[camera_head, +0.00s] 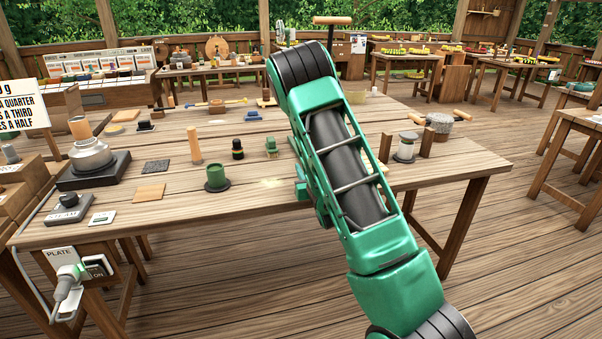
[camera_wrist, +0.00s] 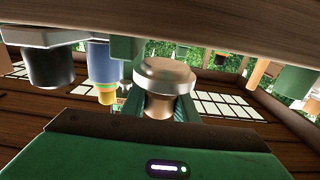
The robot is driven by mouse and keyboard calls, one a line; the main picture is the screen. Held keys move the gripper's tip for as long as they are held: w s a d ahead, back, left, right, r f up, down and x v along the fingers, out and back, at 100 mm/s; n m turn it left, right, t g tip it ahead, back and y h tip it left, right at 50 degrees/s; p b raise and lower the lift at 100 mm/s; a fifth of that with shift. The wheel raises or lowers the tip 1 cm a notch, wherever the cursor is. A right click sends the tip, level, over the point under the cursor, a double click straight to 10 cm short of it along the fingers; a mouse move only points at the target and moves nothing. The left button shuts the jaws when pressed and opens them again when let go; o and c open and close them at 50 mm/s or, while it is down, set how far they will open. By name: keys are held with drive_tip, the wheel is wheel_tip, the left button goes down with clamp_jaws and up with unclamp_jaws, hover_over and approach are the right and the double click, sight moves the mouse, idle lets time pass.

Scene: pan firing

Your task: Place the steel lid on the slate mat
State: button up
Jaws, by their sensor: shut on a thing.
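The slate mat (camera_head: 156,167) is a small dark grey square lying flat and bare on the wooden table, right of the hotplate. In the wrist view, my gripper (camera_wrist: 160,108) is shut on the steel lid (camera_wrist: 165,72), a round metal disc with a brownish knob between the green fingers. The wrist picture appears upside down, with the table top along its upper edge. In the head view my green arm hides most of the gripper, and I cannot make out the lid there. My arm reaches over the table to the right of the mat.
A steel pot (camera_head: 91,157) stands on the dark hotplate (camera_head: 75,178) left of the mat. A wooden square (camera_head: 149,192) lies in front of the mat. A wooden cylinder (camera_head: 195,147) and a green weight (camera_head: 216,178) stand between the mat and my arm. A glass-and-steel jar (camera_head: 405,150) stands at right.

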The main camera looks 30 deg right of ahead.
drive_tip(key=shift+d+f, duration=0.1)
drive_tip(key=shift+f, duration=0.45)
drive_tip(key=o, duration=1.1)
drive_tip(key=shift+c, duration=0.2)
